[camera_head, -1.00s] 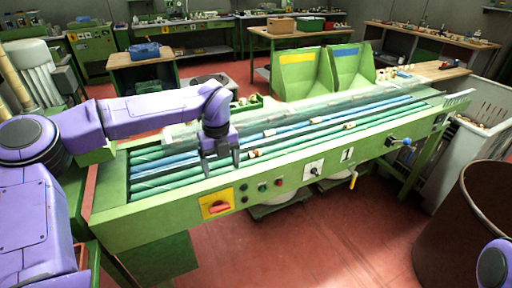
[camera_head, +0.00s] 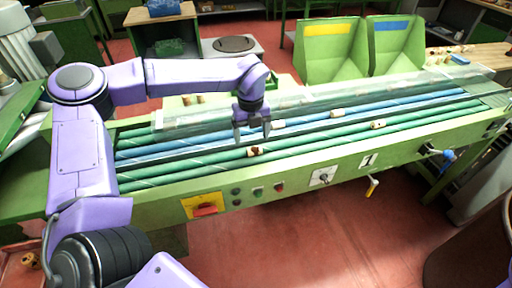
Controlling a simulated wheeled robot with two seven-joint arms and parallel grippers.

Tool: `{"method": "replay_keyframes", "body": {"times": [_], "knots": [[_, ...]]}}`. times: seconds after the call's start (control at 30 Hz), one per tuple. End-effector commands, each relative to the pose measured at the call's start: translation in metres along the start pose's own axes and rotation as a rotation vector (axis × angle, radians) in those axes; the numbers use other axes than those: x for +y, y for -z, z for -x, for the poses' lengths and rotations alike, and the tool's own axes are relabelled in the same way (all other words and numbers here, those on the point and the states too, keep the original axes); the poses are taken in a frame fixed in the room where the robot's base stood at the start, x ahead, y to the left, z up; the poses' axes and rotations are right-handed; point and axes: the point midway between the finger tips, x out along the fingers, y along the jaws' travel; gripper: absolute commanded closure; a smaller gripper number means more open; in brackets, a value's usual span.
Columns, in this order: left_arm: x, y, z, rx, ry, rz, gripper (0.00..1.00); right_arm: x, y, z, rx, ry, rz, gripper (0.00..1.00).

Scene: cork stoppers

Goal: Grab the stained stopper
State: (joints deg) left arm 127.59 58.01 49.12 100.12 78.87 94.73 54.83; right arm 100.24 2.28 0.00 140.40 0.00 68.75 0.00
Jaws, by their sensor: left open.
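A cork stopper (camera_head: 256,151) with a dark patch lies on the green rollers near the front of the sorting machine. Paler stoppers lie farther along the rollers: one (camera_head: 337,113) at the middle, one (camera_head: 378,125) to the right and one (camera_head: 279,126) just right of my gripper. My left gripper (camera_head: 253,132) points down, open, with its fingertips just behind and above the dark-patched stopper in the picture. Nothing shows between its fingers. My right gripper is out of view.
A clear cover (camera_head: 380,96) runs along the back of the rollers. Two green bins (camera_head: 330,58) (camera_head: 397,52) stand behind it.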

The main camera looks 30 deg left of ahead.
Motion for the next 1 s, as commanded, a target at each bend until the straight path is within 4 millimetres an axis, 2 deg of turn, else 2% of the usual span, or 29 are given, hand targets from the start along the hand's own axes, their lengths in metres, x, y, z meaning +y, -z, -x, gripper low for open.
{"method": "replay_keyframes", "body": {"times": [0.2, 0.3, 0.57, 0.73, 0.77, 1.0], "knots": [[-0.007, -0.004, -0.036, 0.006, -0.010, -0.003, 0.19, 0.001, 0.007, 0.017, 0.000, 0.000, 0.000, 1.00], [-0.008, -0.004, -0.052, 0.005, -0.009, -0.002, 0.19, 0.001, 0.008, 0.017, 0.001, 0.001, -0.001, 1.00], [-0.009, -0.004, -0.058, 0.003, -0.006, -0.004, 0.19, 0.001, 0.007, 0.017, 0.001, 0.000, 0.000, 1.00], [-0.009, -0.004, -0.058, 0.003, -0.006, -0.005, 0.74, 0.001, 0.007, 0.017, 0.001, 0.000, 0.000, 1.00], [-0.010, -0.004, -0.058, 0.003, -0.006, -0.005, 0.78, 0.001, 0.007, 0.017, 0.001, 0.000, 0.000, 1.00], [-0.009, -0.004, -0.058, 0.002, -0.005, -0.005, 0.78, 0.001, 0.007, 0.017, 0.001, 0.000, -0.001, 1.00]]}}
